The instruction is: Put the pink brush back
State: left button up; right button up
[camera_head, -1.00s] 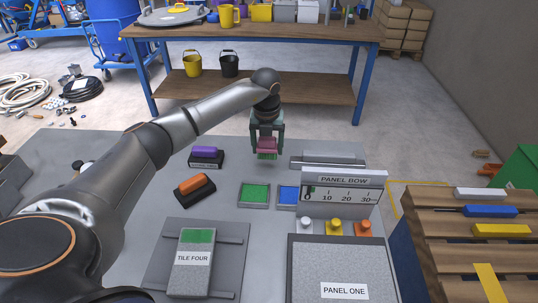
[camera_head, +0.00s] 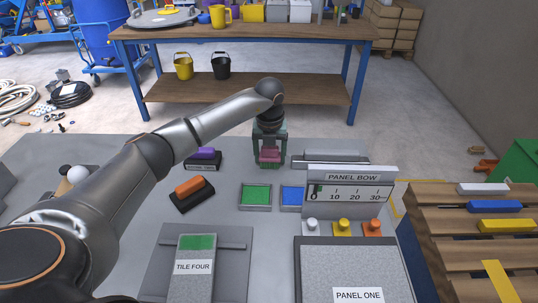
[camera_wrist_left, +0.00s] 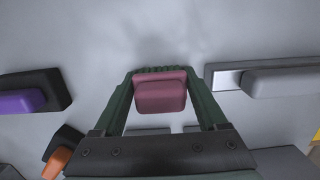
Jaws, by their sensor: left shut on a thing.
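The pink brush (camera_head: 269,156) is between the fingers of my left gripper (camera_head: 270,161), above the far part of the grey table. In the left wrist view the pink brush (camera_wrist_left: 160,94) sits between the two green fingers, with a green bristle edge showing at its far side. My left gripper is shut on it. No empty holder for it can be made out in either view. My right gripper is not in view.
A purple brush (camera_head: 205,153) and an orange brush (camera_head: 189,187) rest on dark holders to the left. Green (camera_head: 255,196) and blue (camera_head: 291,195) pads lie nearer. The PANEL BOW gauge (camera_head: 350,182) stands to the right. A grey block (camera_wrist_left: 280,82) lies right of the gripper.

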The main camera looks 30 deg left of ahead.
aim_at(269, 149)
pick_arm(q)
jog(key=o, duration=1.1)
jog(key=shift+f, duration=0.1)
jog(key=r, duration=0.4)
jog(key=s+r, duration=0.1)
jog(key=r, duration=0.7)
jog(key=shift+s+d+r+p, duration=0.15)
jog(key=shift+d+p, duration=0.15)
jog(key=shift+d, duration=0.05)
